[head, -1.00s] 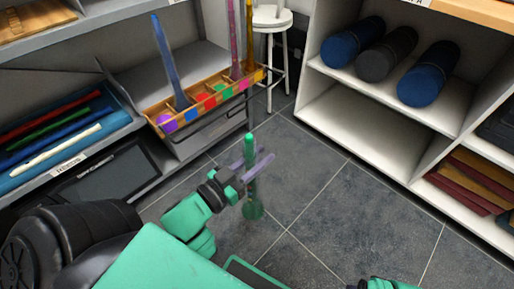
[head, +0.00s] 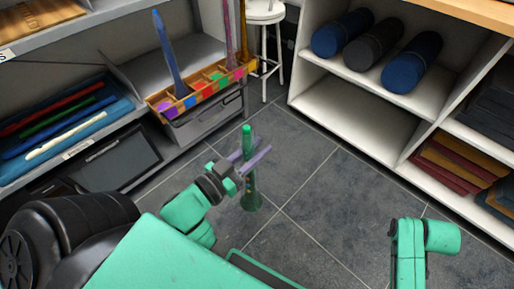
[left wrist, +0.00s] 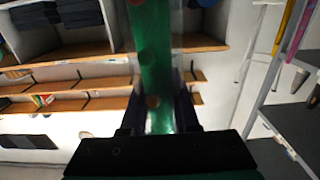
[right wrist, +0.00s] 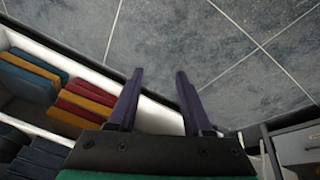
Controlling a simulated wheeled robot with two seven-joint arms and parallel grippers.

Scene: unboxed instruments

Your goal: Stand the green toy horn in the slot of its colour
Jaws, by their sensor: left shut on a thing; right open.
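The green toy horn (head: 250,185) is upright in the jaws of my left gripper (head: 250,160), above the floor, with its wide end down. In the left wrist view the horn (left wrist: 152,70) fills the middle between the fingers. The wooden slotted rack (head: 202,97) with coloured squares sits on the shelf at upper left, beyond the gripper. A blue horn (head: 167,55), a pink horn (head: 228,30) and a yellow horn (head: 243,30) stand in it. My right gripper (right wrist: 160,75) is open and empty; in the head view only its arm shows at lower right.
A white stool (head: 266,15) stands behind the rack. A white shelf unit (head: 350,115) at right holds dark rolls (head: 412,62) and folded cloths (head: 455,165). A blue tray (head: 60,130) with coloured sticks lies at left. The tiled floor (head: 320,190) between is clear.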

